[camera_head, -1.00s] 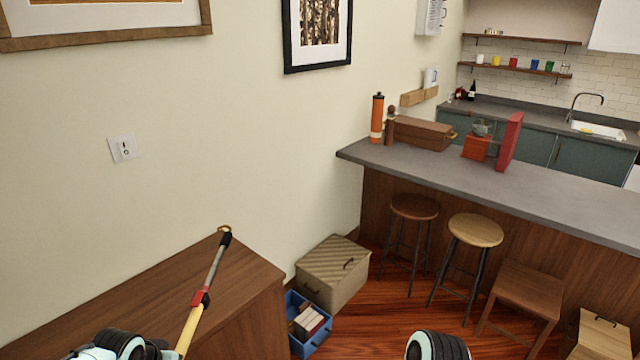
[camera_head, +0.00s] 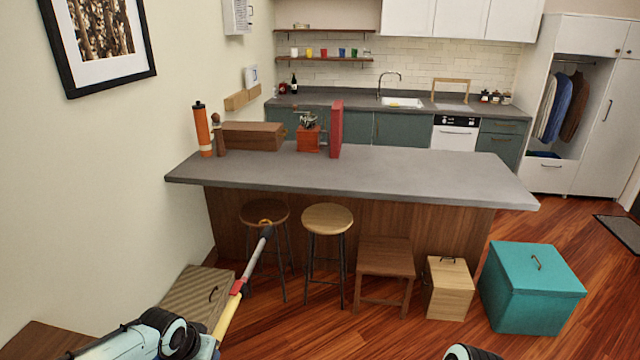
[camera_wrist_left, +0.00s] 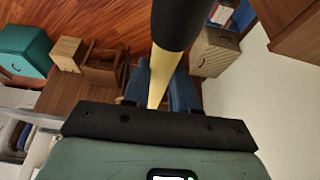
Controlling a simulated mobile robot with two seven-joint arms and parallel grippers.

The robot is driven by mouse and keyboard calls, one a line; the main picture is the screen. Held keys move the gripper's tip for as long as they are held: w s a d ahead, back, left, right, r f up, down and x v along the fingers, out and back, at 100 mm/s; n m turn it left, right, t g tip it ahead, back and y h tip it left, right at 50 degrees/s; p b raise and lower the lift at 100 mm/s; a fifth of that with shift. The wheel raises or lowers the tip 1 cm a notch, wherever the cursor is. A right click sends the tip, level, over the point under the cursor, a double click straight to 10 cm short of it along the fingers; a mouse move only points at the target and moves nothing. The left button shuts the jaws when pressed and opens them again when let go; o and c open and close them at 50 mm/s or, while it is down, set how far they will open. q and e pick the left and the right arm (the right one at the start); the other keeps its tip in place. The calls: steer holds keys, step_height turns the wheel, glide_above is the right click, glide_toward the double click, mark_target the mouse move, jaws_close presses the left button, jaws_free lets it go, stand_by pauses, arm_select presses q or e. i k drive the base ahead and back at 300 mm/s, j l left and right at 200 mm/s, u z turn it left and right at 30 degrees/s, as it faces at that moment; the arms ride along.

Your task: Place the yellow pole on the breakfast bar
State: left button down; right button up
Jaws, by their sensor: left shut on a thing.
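My left gripper (camera_wrist_left: 159,92) is shut on the pole, which also shows in the left wrist view (camera_wrist_left: 157,75). The breakfast bar (camera_head: 400,176) is a long grey counter on a wooden base, ahead of and beyond the pole. My right gripper is out of view; only a dark part of that arm shows at the bottom edge.
On the bar's left stand an orange cylinder (camera_head: 202,131), a brown case (camera_head: 252,136), a red grinder (camera_head: 308,139) and a red upright box (camera_head: 336,129). The bar's right half is clear.

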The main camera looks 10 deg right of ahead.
mark_target(231, 168)
steer(key=i+z, duration=0.4)
steer(key=i+j+z, duration=0.25)
steer(key=i+z, duration=0.2)
steer(key=i+j+z, duration=0.1)
steer(key=i+j, duration=0.2)
steer(key=i, duration=0.25)
steer(key=i+j+z, duration=0.1)
steer(key=i+j, duration=0.3)
steer(key=i, duration=0.1)
